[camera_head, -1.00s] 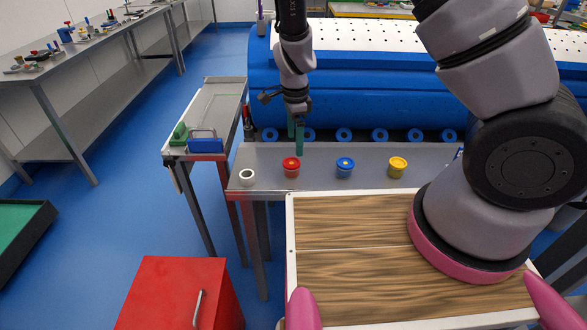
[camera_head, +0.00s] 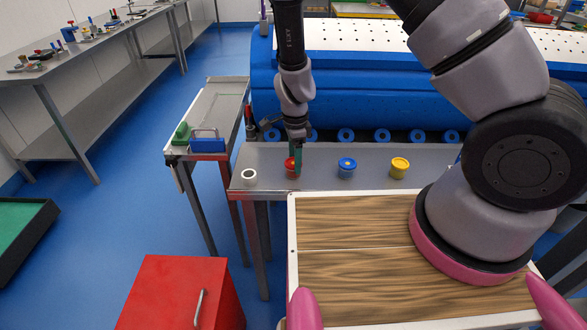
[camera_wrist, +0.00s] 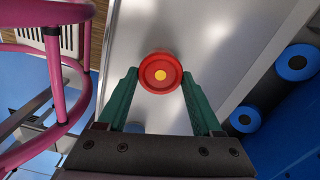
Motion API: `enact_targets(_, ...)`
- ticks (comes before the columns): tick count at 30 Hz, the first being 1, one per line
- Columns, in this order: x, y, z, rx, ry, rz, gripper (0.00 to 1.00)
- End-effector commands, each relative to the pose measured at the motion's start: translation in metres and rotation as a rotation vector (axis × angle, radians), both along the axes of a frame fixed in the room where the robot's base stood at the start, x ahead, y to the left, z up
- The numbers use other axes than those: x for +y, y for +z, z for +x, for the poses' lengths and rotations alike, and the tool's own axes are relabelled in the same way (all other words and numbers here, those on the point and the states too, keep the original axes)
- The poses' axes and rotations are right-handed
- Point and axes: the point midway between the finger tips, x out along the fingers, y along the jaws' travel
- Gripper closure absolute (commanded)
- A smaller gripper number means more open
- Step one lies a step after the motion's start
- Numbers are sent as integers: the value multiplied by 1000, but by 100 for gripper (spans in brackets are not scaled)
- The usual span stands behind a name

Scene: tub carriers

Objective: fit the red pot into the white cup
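Whether the fingertips are down at the pot's height is hard to tell.
A blue pot (camera_head: 346,169) and a yellow pot (camera_head: 399,168) stand to the right on the same table (camera_head: 320,181). A side bench at left holds a green block (camera_head: 181,134) and a blue item (camera_head: 208,145). The table between the white cup and red pot is clear.

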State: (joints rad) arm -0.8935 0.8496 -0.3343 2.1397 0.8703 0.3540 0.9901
Motion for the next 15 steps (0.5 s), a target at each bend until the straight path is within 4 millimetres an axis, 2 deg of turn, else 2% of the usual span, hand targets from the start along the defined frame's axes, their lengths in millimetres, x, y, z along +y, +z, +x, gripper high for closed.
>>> enact_targets(1,0,0,0,0,0,0,69)
enact_targets(3,0,0,0,0,0,0,90)
enact_targets(11,0,4,0,-2,1,0,91)
enact_targets(15,1,23,0,-3,3,2,91)
